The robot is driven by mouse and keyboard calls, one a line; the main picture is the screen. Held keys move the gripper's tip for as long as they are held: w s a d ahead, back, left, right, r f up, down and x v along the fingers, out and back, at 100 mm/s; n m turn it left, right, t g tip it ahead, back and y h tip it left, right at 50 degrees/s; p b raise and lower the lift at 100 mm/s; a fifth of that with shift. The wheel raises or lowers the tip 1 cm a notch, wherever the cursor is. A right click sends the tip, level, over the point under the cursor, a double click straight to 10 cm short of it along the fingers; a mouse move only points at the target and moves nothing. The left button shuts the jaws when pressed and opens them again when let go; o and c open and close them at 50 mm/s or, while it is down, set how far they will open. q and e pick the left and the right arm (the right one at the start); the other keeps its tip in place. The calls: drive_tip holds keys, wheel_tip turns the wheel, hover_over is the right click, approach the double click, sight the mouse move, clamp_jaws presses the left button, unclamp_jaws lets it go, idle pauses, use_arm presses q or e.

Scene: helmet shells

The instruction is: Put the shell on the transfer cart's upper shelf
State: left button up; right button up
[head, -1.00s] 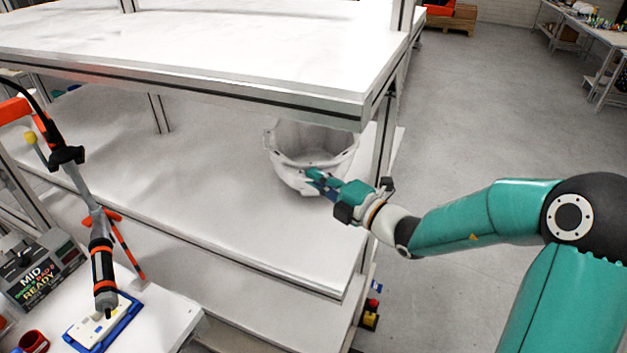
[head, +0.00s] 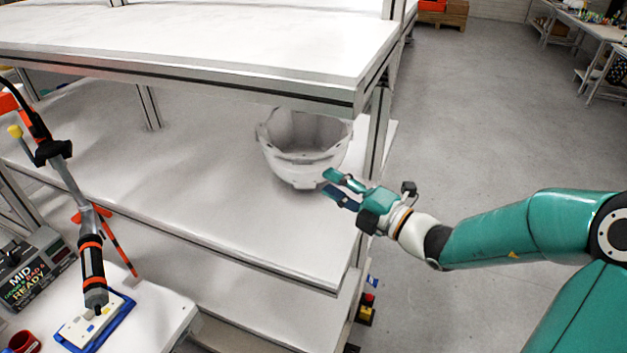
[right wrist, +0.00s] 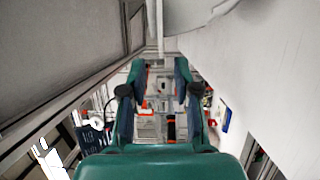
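The shell (head: 305,160) is a white, bowl-like helmet shell. In the head view it sits, opening upward, on the middle deck (head: 200,190) of a white rack with metal posts, near the right-hand post and partly under the upper deck (head: 220,50). My right gripper (head: 331,183) is just to the right of the shell's lower front side. Its two teal and blue fingers are apart, with nothing seen between them. The right wrist view also shows the open fingers (right wrist: 160,88) with empty space between them. My left gripper is not in view.
A rack post (head: 377,130) stands close behind my right gripper. At the lower left, an orange and black tool (head: 92,265) hangs above a small table with a blue-edged fixture (head: 95,325). The floor (head: 480,120) to the right is clear.

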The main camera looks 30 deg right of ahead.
drive_tip(key=v, duration=0.5)
drive_tip(key=shift+s+d, duration=0.1)
drive_tip(key=shift+s, duration=0.15)
drive_tip(key=shift+f, duration=0.1)
